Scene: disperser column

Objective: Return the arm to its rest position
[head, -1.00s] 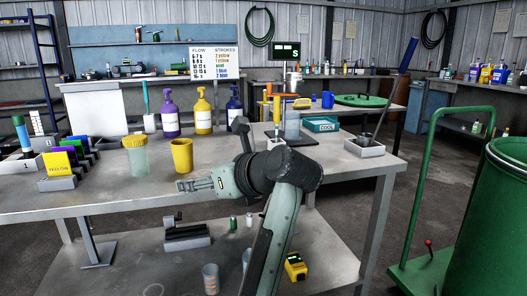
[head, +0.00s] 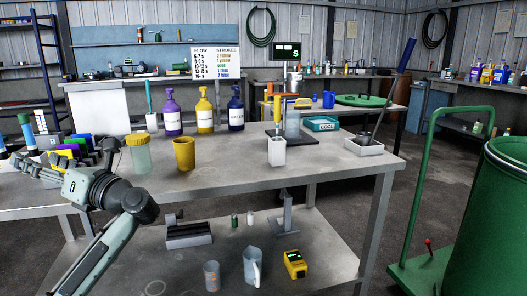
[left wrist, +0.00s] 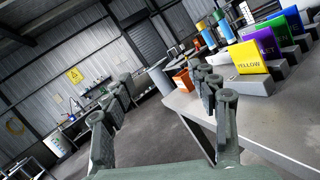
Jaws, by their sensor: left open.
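My left gripper (head: 32,168) is at the left side of the head view, in front of the bench's left end, with its fingers pointing left. It is open and I see nothing between its fingers. In the left wrist view the two fingers (left wrist: 165,110) stand apart. My right gripper is not in view.
The grey bench (head: 240,185) carries a clear jar with yellow lid (head: 140,155), a yellow cup (head: 184,154), pump bottles (head: 205,112) and a white holder (head: 277,151). A green drum (head: 500,210) stands right. The bench's front middle is clear.

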